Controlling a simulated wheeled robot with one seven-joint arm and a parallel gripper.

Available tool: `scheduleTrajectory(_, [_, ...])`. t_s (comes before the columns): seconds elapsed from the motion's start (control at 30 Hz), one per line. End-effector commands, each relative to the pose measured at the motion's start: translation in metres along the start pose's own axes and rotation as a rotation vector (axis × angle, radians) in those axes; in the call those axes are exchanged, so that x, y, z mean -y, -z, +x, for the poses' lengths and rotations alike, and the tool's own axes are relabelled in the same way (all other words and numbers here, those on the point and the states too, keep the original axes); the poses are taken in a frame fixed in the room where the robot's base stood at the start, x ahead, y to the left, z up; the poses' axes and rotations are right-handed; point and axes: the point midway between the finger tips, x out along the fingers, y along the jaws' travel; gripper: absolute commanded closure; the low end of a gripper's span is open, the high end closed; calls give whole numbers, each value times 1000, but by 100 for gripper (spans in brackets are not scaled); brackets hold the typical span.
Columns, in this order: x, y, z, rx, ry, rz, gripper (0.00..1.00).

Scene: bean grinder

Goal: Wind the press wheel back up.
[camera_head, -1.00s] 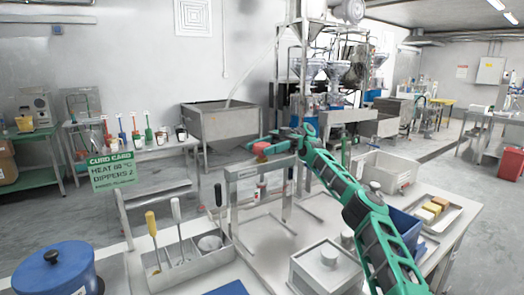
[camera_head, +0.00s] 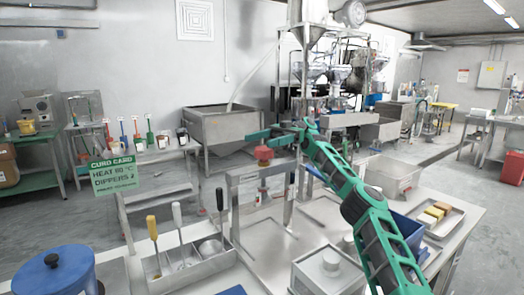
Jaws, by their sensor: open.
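The press (camera_head: 234,186) is a grey metal frame standing on the work table. Its small red wheel (camera_head: 264,154) sits on a short stem above the top crossbar. My gripper (camera_head: 264,138) is open, with its teal fingers spread at the wheel's height or just above it. The fingers look apart from the wheel, but I cannot tell whether one touches it. A red-and-white part (camera_head: 262,190) shows below the crossbar, inside the frame.
A caddy with upright tools (camera_head: 190,262) and a blue pot (camera_head: 55,270) stand at the front left. A lidded steel box (camera_head: 325,272) is at the front. A grey bin (camera_head: 388,175) and a tray of blocks (camera_head: 440,212) lie right. The table in front of the press is clear.

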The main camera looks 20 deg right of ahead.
Motion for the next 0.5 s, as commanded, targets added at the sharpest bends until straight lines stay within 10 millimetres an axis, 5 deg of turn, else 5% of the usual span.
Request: scheduleTrajectory(0.5, [2,30,53,3,2,0,31])
